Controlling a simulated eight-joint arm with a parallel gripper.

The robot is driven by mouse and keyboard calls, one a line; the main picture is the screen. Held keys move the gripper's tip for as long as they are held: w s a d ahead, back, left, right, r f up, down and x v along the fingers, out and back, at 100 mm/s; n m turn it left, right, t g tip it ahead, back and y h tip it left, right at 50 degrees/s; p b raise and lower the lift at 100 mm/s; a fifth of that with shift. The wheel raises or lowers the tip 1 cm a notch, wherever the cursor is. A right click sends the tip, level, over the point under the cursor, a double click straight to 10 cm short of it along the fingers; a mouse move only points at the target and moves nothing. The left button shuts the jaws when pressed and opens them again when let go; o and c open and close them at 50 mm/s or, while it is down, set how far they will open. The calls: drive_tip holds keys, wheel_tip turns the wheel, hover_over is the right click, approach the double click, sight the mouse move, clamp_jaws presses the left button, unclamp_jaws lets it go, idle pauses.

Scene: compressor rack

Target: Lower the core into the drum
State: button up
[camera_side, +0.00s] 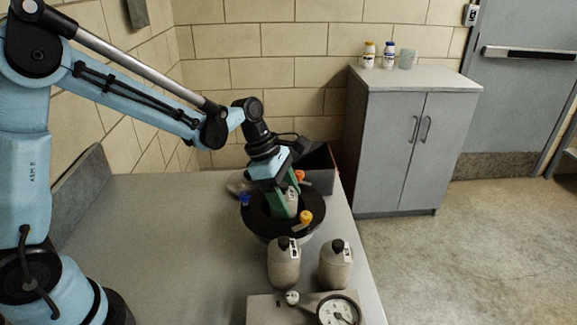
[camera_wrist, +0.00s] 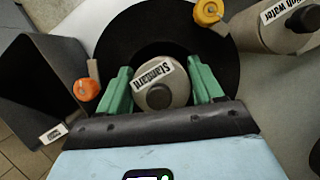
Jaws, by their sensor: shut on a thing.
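The core, a grey flask with a dark cap and a label reading "Standard", shows in the wrist view (camera_wrist: 172,97) and partly in the side view (camera_side: 292,199). My gripper (camera_side: 284,204) points down with its green fingers shut on the core, one on each side, as the wrist view also shows (camera_wrist: 163,88). The drum (camera_side: 262,224) is a round vessel with a wide black top; its top also shows in the wrist view (camera_wrist: 130,45). The core is over the middle of the drum. My fingers hide the opening, so I cannot tell how deep the core sits.
Blue (camera_side: 245,198), orange (camera_side: 300,175) and yellow (camera_side: 305,217) knobs ring the drum. Two capped flasks (camera_side: 283,265) (camera_side: 335,265) and a dial gauge (camera_side: 339,311) stand in front. A dark open bin (camera_side: 320,177) is behind. The bench's left side is clear.

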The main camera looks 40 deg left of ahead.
drive_tip(key=shift+r, duration=0.25)
idle(0.4)
drive_tip(key=shift+f, duration=0.35)
drive_tip(key=shift+r, duration=0.3)
idle(0.4)
drive_tip(key=o, duration=1.3)
drive_tip(key=shift+c, duration=0.2)
drive_tip(key=shift+o, duration=0.4)
drive_tip(key=shift+o, duration=0.4)
drive_tip(key=shift+r, duration=3.55)
